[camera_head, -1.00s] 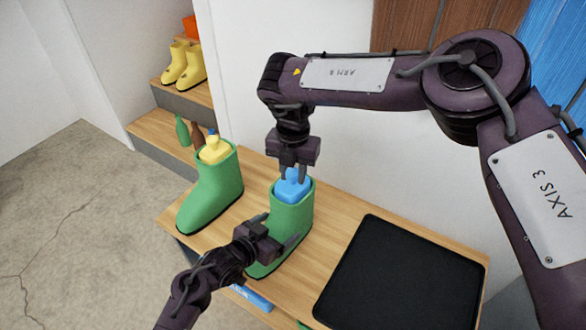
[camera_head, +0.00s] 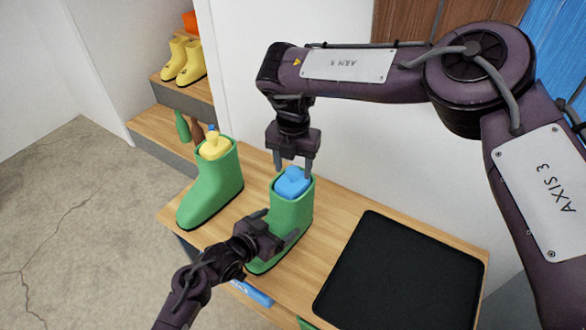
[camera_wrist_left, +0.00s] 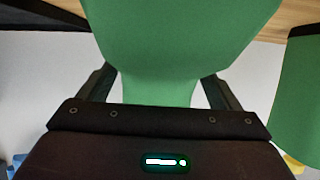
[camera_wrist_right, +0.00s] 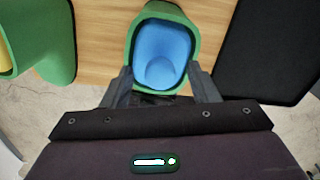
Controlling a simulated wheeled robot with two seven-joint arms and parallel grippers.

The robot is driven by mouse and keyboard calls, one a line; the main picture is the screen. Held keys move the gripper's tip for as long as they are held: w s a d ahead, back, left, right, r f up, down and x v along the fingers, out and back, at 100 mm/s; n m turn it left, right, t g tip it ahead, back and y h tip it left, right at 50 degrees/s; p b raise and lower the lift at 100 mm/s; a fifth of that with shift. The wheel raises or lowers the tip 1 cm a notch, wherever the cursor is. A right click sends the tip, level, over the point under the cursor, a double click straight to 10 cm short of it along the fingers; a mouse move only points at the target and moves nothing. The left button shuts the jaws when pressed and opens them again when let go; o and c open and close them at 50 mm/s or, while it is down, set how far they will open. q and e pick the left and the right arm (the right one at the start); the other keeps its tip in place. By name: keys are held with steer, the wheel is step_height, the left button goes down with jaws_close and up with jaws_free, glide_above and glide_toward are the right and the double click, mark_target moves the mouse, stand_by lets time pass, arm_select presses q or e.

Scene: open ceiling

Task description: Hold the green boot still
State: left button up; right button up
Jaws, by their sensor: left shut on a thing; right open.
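A green boot (camera_head: 291,211) stands upright on the wooden bench, with a blue object (camera_head: 293,182) in its opening. My left gripper (camera_head: 279,229) is shut on this boot from its front side; in the left wrist view the boot (camera_wrist_left: 180,50) fills the space between the fingers. My right gripper (camera_head: 293,168) is open just above the boot's opening, fingers pointing down and apart from the blue object. In the right wrist view the blue object (camera_wrist_right: 160,55) lies inside the boot's rim between the fingers.
Another green boot (camera_head: 211,188) with a yellow object (camera_head: 214,146) in it stands to the left. A black tray (camera_head: 400,270) lies to the right on the wooden bench (camera_head: 335,225). Yellow boots (camera_head: 183,62) stand on a step behind. A white wall rises behind the bench.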

step_height(320, 180, up, 10)
steer(key=shift+r, duration=0.2)
arm_select(q)
steer(key=o, duration=1.1)
